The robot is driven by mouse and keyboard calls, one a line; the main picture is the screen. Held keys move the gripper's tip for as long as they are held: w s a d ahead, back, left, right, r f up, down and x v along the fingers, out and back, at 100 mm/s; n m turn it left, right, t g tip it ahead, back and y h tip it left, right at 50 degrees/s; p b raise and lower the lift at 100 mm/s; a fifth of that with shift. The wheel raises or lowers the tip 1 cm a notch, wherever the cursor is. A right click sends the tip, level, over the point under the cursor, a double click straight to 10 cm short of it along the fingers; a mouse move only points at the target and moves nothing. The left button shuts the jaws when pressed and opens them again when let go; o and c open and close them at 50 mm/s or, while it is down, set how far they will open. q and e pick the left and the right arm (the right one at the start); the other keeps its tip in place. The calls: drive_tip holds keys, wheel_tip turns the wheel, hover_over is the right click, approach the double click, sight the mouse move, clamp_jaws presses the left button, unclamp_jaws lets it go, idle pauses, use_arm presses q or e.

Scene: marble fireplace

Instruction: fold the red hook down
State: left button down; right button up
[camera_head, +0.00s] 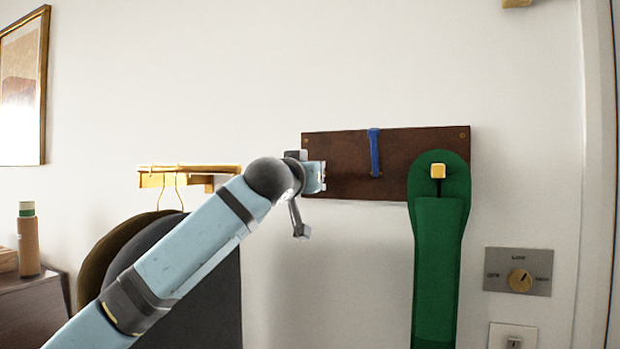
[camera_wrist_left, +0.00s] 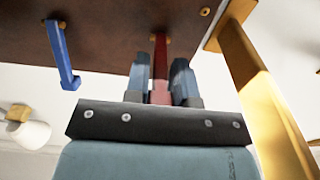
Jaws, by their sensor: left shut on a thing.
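My right gripper is out of view.
A green hanging item (camera_head: 438,250) covers the board's right end around a yellow knob (camera_head: 438,171). A gold rail (camera_head: 190,172) with dark round hanging things is left of the board. A dial plate (camera_head: 518,271) is at lower right.

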use_arm(q)
drive_tip(key=shift+r, duration=0.15)
drive_tip(key=c, duration=1.1)
unclamp_jaws()
drive_tip(key=shift+c, duration=0.2)
drive_tip(key=shift+o, duration=0.9)
drive_tip(key=shift+w, duration=0.1)
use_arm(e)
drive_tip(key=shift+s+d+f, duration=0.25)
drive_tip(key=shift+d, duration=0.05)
use_arm(q)
drive_tip(key=b+v, duration=0.1)
drive_tip(key=v, duration=1.3)
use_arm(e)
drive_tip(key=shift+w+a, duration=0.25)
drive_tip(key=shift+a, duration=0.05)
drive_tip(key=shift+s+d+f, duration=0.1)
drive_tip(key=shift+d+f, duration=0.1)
